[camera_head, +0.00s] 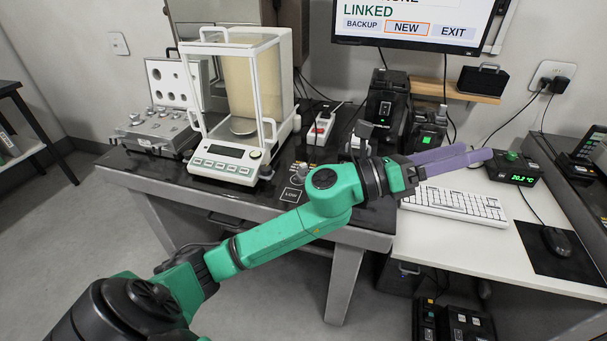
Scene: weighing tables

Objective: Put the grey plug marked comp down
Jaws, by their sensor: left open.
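My left gripper (478,152) has purple fingers and is open, with nothing seen between them. It reaches over the back edge of the white keyboard (455,206), at the right end of my green arm. I cannot make out a grey plug marked comp. A small grey knobbed piece (298,170) stands on the dark table behind a square marked LOW (291,194), with no readable mark. My arm and wrist hide part of the tabletop. My right gripper is not in view.
A balance with a glass draft shield (225,162) stands on the dark table, beside an open case (160,132). Black devices (385,105) stand behind my wrist. A temperature display box (515,170) and a mouse (556,241) are at the right. The monitor (412,22) reads LINKED.

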